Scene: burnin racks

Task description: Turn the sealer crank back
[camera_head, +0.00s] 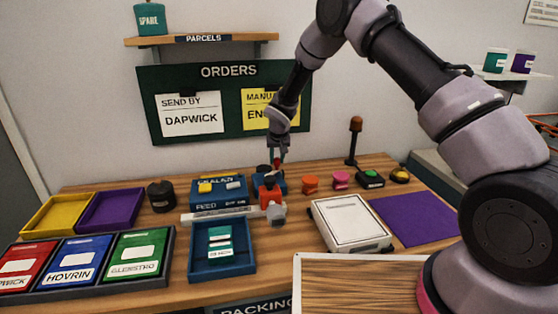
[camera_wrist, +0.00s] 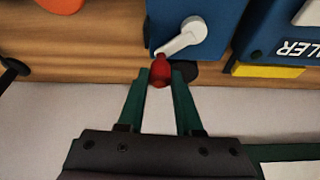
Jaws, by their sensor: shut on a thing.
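The sealer is a blue machine (camera_head: 218,190) with a label on its face, on the table left of my gripper in the head view. A blue block (camera_wrist: 205,18) bearing the crank stands beside the lettered part in the wrist view. The crank is a light grey arm (camera_wrist: 183,38) with a red knob (camera_wrist: 160,73). In the wrist view the arm slants from upper right down to the knob. My gripper (camera_wrist: 163,78) has its green fingers closed on either side of the knob. In the head view my gripper (camera_head: 277,162) reaches down behind the sealer, and the knob is hard to make out.
A red block with grey parts (camera_head: 270,196) stands in front of the crank area. A blue tray (camera_head: 222,272) with a teal packet, a white scale (camera_head: 350,222), orange (camera_head: 310,184) and pink (camera_head: 341,180) pieces and a dark jar (camera_head: 160,196) are around. The purple mat (camera_head: 415,220) is clear.

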